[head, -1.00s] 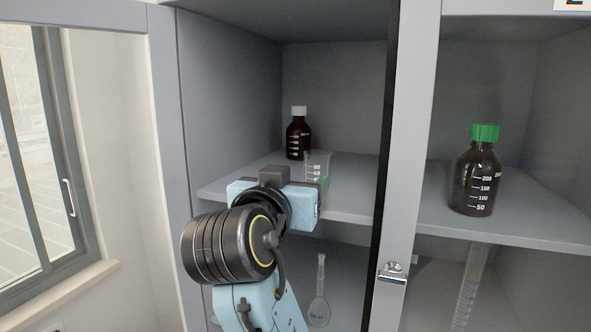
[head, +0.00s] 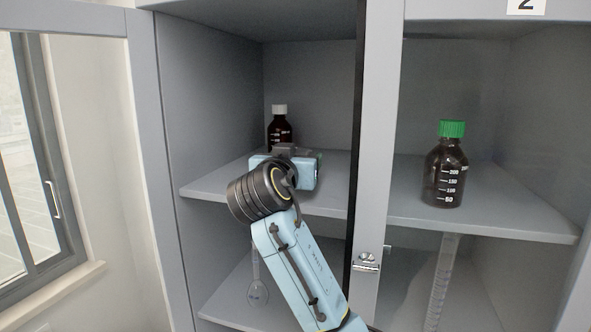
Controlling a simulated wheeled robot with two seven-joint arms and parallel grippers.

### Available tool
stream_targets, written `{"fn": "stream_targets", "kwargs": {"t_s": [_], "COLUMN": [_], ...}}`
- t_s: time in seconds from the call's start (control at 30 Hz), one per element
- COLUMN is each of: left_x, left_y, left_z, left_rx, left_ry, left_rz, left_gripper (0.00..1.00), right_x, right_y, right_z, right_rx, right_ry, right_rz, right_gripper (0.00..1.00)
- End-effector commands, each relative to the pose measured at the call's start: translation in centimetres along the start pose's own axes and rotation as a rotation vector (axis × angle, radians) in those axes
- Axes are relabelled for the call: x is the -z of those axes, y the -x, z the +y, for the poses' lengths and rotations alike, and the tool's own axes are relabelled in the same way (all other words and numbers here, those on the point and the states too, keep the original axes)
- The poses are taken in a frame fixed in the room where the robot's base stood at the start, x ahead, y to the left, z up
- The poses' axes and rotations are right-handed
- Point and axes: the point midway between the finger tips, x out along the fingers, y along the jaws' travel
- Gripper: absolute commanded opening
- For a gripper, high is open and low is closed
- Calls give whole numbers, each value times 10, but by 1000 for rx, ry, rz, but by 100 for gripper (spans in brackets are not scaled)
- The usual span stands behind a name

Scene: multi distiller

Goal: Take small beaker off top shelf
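The small clear beaker stood on the top shelf (head: 215,181) in the earlier head view. Now it is almost wholly hidden behind my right gripper (head: 286,168), with at most a faint edge showing at the gripper's right side. The gripper is over the left compartment's top shelf, seen from behind. Its fingers are hidden, so I cannot tell whether they are open or shut, or whether they touch the beaker. My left gripper is not in view.
A brown bottle with a white cap (head: 279,126) stands just behind the gripper. A cabinet post (head: 376,150) is to the right, and past it a brown bottle with a green cap (head: 446,172). A flask (head: 258,288) stands on the lower shelf.

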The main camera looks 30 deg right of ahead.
Motion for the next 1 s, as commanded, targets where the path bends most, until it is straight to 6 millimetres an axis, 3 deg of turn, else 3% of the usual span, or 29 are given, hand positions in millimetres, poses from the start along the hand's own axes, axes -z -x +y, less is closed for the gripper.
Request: {"fn": "stream_targets", "kwargs": {"t_s": [0.23, 0.6, 1.0], "left_x": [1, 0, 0], "left_y": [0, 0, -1], "left_z": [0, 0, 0], "left_rx": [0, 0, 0], "left_ry": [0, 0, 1], "left_rz": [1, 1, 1], "left_gripper": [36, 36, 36], "right_x": [0, 0, 7], "right_y": [-1, -1, 0], "right_z": [0, 0, 0], "right_rx": [1, 1, 2], "right_ry": [-1, -1, -4], "right_rz": [0, 0, 0], "right_gripper": [66, 21, 20]}}
